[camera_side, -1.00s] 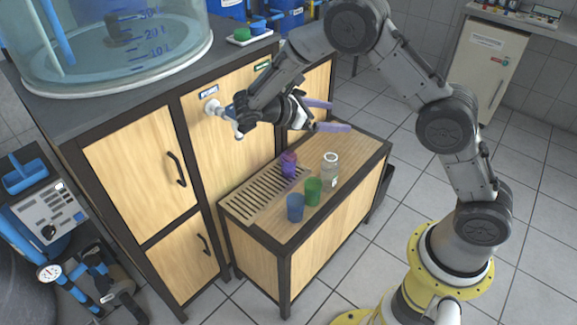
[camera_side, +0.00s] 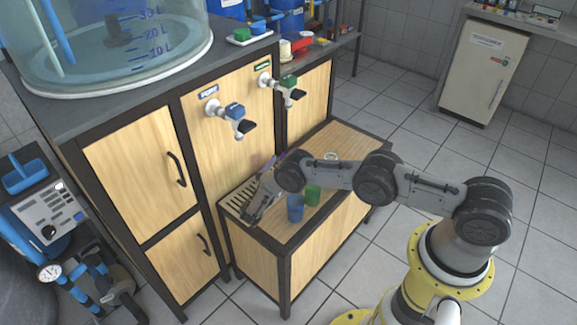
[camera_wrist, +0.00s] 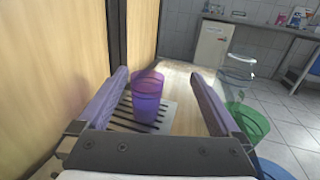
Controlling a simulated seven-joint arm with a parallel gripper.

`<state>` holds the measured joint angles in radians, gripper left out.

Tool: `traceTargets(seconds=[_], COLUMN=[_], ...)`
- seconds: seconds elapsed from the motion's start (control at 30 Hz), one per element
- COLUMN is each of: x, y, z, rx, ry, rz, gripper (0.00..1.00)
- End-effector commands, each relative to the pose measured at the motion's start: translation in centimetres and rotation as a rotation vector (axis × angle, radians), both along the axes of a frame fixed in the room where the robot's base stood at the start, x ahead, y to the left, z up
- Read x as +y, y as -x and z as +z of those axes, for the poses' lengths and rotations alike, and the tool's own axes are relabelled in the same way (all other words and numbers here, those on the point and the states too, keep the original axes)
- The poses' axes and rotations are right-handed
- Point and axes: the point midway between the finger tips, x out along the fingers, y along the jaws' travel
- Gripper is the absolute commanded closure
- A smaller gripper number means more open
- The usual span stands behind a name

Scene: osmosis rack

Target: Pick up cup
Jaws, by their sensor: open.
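A translucent purple cup (camera_wrist: 147,98) stands upright in the wrist view, on the slatted grate of the low cabinet. My gripper (camera_wrist: 157,78) is open, its two purple fingers on either side of the cup with gaps visible. The cup is ahead of the gripper's palm, slightly left of centre. In the side view my gripper (camera_side: 272,168) is low over the grate, and my arm hides most or all of the purple cup. A green cup (camera_side: 312,195) and a blue cup (camera_side: 295,208) stand together on the cabinet; the green one also shows in the wrist view (camera_wrist: 247,122).
A clear glass vessel (camera_wrist: 238,70) stands beyond the green cup. A blue-handled tap (camera_side: 235,112) and a green-handled tap (camera_side: 287,84) stick out of the tall cabinet above the work. The tall cabinet's wooden front (camera_wrist: 50,80) is close on the gripper's left. The low cabinet's far end (camera_side: 355,140) is clear.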

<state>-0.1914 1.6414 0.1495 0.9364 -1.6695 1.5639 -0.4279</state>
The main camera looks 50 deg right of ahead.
Motion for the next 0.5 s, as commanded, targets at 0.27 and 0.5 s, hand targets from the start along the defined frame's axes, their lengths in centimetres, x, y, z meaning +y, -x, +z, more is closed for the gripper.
traceTargets(seconds=[0.27, 0.5], x=[-0.6, -2.6], y=[-1.4, -2.2], z=[-4.3, -4.3], rx=[-0.008, -0.005], ry=[-0.039, -0.038], rz=[0.108, 0.108], gripper=[0.0, 0.0])
